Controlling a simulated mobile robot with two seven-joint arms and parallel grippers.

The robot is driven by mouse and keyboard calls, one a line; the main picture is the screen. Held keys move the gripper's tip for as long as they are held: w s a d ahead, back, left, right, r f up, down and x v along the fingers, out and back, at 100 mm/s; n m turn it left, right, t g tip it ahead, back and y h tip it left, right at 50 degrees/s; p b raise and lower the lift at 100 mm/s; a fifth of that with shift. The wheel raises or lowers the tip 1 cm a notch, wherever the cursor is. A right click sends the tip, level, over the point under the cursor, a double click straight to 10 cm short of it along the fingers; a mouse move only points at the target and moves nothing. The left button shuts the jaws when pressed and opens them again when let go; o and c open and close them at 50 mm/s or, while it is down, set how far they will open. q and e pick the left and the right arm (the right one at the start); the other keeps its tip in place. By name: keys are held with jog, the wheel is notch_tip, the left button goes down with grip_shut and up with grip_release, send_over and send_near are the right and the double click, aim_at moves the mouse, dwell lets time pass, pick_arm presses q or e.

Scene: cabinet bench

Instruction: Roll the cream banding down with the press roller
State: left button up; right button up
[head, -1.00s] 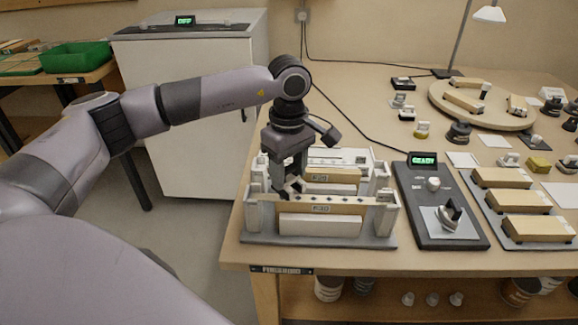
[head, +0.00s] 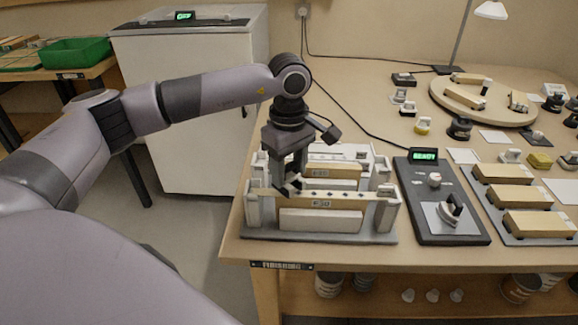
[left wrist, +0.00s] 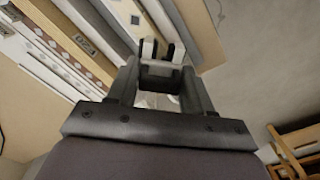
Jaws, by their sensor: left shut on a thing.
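My left gripper (head: 289,187) points down at the left end of the front clamping fixture. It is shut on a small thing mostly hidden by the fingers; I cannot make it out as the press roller. In the left wrist view the gripper fingers (left wrist: 161,50) show pale and dark tips close together. A pale strip with a row of dark dots, apparently the cream banding (head: 345,194), runs along the top of the front labelled board (head: 345,203). The fingers are just over or beside its left end; contact is unclear. My right gripper is not in view.
The fixture's upright end posts (head: 386,208) flank the boards. A second board (head: 335,171) stands behind. To the right are a dark control panel (head: 440,225) with a green display and a tray with several wooden blocks (head: 512,198). The table's front edge is close.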

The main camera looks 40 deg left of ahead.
pick_arm(q)
jog(key=shift+f+b, duration=0.5)
jog(key=shift+f, duration=0.2)
jog(key=shift+d, duration=0.1)
